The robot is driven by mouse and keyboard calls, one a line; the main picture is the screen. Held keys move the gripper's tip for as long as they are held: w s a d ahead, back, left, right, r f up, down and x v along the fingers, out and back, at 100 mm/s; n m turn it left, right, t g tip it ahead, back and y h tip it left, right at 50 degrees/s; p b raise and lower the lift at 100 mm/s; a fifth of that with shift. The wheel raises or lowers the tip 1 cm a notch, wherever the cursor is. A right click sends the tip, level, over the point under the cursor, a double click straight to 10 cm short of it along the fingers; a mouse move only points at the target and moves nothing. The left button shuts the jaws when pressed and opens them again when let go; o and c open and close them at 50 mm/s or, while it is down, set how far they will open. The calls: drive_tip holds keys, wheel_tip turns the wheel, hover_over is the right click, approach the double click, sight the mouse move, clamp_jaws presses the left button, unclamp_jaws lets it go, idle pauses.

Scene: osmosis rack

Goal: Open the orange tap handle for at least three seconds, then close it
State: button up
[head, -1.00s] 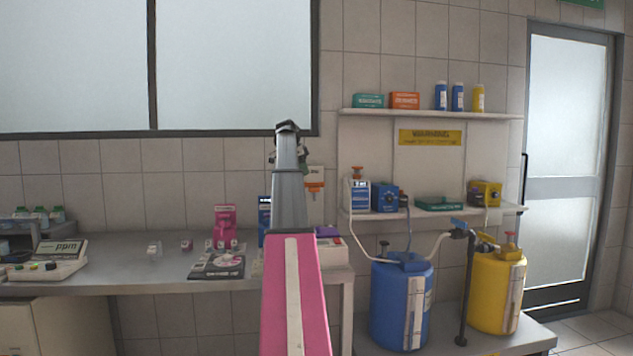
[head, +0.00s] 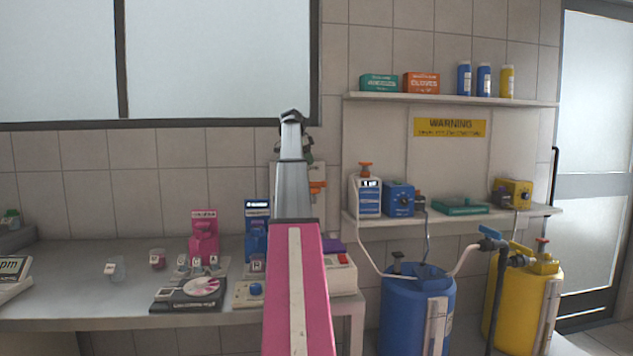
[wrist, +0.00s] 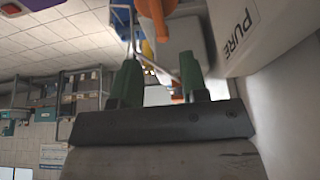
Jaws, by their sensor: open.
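An orange tap handle (head: 317,187) shows on the wall just right of my arm in the head view, partly hidden by the arm. In the wrist view an orange part (wrist: 152,18) lies just beyond my fingertips at the top; I take it for the tap handle. My gripper (wrist: 158,75) is open, its two green fingers apart, with no object clearly held. In the head view the gripper is mostly hidden behind my arm, with a little green showing. A white housing marked PURE (wrist: 235,35) is close to the right finger.
A bench (head: 90,310) with small jars and pink and blue devices runs along the left. A shelf (head: 470,216) holds bottles and boxes on the right. Blue (head: 400,310) and yellow (head: 507,300) drums with pipes stand below it.

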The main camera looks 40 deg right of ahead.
sight(314, 186)
drive_tip(key=x, duration=0.9)
drive_tip(key=shift+f, duration=0.1)
clamp_jaws()
